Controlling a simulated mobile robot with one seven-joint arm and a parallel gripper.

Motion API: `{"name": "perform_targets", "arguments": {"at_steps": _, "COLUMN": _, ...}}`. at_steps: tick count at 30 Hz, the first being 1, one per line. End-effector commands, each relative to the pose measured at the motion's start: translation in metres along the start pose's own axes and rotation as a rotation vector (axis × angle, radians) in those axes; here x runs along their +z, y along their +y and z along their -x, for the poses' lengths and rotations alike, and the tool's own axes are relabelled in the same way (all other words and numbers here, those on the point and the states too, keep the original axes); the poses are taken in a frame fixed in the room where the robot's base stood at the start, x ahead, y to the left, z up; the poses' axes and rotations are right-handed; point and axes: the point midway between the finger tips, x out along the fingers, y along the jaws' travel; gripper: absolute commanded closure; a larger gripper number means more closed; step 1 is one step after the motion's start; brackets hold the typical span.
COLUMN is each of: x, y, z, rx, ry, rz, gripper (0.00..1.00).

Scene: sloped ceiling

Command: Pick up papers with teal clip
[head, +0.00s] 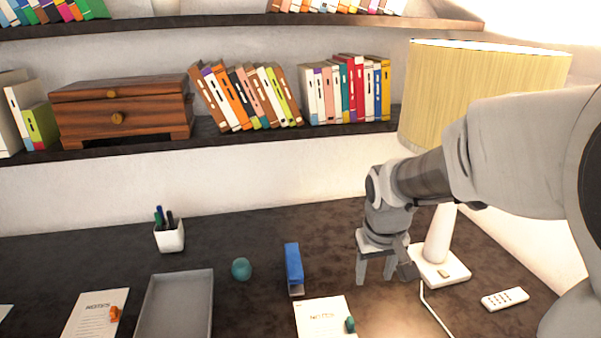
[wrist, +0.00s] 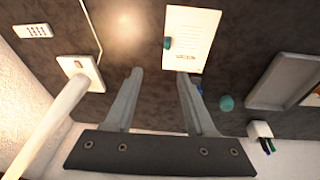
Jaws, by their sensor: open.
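The papers with the teal clip (head: 322,315) are a white "NOTES" sheet lying flat on the dark desk at the front centre of the head view. The teal clip (head: 350,324) sits on their right edge. In the wrist view the papers (wrist: 192,35) lie at the top, right of centre, with the teal clip (wrist: 167,43) on their left edge. My gripper (head: 375,280) is open and empty, above the desk to the right of and behind the papers. In the wrist view its fingers (wrist: 160,75) are spread, and the right fingertip overlaps the papers' lower edge.
A blue stapler (head: 293,267) and a teal ball (head: 241,268) are left of my gripper. A grey tray (head: 175,277) and other papers with an orange clip (head: 92,318) lie further left. A lamp (head: 440,245) and a remote (head: 505,299) are on the right. A shelf (head: 250,138) hangs behind.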

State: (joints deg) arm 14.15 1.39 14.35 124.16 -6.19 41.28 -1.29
Motion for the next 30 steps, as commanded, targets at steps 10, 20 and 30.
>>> {"name": "perform_targets", "arguments": {"at_steps": 10, "x": -0.03, "y": -0.001, "z": -0.069, "rx": -0.076, "ry": -0.068, "rz": 0.018, "gripper": 0.45}}
{"name": "perform_targets", "arguments": {"at_steps": 20, "x": -0.033, "y": -0.004, "z": -0.103, "rx": -0.095, "ry": -0.079, "rz": 0.021, "gripper": 0.45}}
{"name": "perform_targets", "arguments": {"at_steps": 30, "x": -0.027, "y": -0.011, "z": -0.175, "rx": -0.094, "ry": -0.078, "rz": 0.022, "gripper": 0.45}}
